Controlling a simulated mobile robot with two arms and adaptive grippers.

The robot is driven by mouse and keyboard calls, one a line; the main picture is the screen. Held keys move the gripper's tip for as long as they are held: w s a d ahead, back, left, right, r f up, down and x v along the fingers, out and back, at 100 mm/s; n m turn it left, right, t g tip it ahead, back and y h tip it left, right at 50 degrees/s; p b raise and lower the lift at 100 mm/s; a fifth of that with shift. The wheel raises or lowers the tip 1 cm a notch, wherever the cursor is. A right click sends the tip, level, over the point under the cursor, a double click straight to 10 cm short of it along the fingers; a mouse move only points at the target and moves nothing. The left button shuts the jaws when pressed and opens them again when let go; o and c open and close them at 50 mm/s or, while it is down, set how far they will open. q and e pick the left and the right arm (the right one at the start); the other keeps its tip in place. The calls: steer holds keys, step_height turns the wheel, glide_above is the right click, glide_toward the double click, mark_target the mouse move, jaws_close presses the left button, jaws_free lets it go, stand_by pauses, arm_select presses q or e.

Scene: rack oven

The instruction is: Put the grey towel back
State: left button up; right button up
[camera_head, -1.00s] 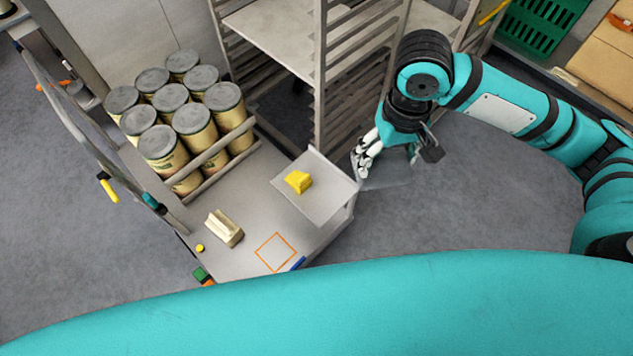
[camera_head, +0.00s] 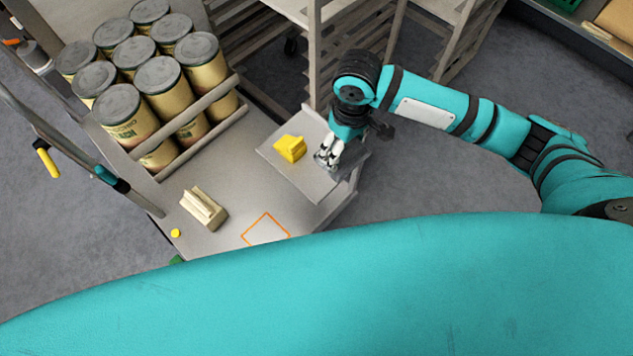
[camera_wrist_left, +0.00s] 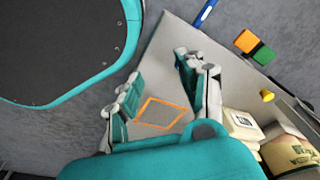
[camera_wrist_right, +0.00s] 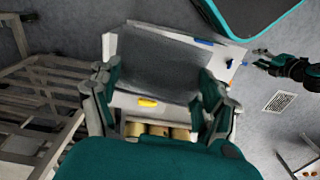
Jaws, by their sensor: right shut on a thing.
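The grey towel (camera_wrist_right: 165,62) hangs between the fingers of my right gripper (camera_wrist_right: 160,82) in the right wrist view. In the head view my right gripper (camera_head: 326,160) is shut on it, over the right side of the small raised shelf (camera_head: 310,187), beside a yellow folded piece (camera_head: 290,149). The towel is mostly hidden there by the hand; whether it touches the shelf I cannot tell. My left gripper (camera_wrist_left: 160,80) shows in the left wrist view, open and empty above the cart top, near an orange square outline (camera_wrist_left: 160,113). It is out of sight in the head view.
Several lidded cans (camera_head: 160,80) stand behind a rail on the cart. A beige block (camera_head: 204,208) and a yellow disc (camera_head: 176,233) lie nearer. A rack (camera_head: 313,50) stands behind the shelf. Grey floor (camera_head: 470,175) is open to the right.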

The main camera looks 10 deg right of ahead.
arm_select(q)
steer(key=w+f+b, duration=0.3)
steer(key=w+b, duration=0.3)
steer(key=b, duration=0.5)
arm_select(e)
steer(key=w+a+f+n, duration=0.1)
steer(key=w+f, duration=0.1)
steer(key=f, duration=0.3)
steer(key=w+a+f+n+b, duration=0.1)
steer(key=w+a+f+n, duration=0.1)
steer(key=f, duration=0.3)
steer(key=w+a+f+n+b, duration=0.1)
steer(key=w+f+n, duration=0.1)
steer(key=f, duration=0.3)
steer(key=shift+w+a+f, duration=0.15)
steer(key=shift+w+a, duration=0.1)
steer(key=shift+a, duration=0.05)
step_height(320, 180, down, 4)
steer(key=shift+b, duration=0.55)
steer(key=shift+f, duration=0.35)
arm_select(q)
step_height(320, 180, up, 9)
steer(key=w+d+t, duration=0.1)
steer(key=w, duration=0.2)
steer(key=shift+r, duration=0.15)
steer(key=shift+s+d, duration=0.1)
arm_select(e)
steer(key=o, duration=1.1)
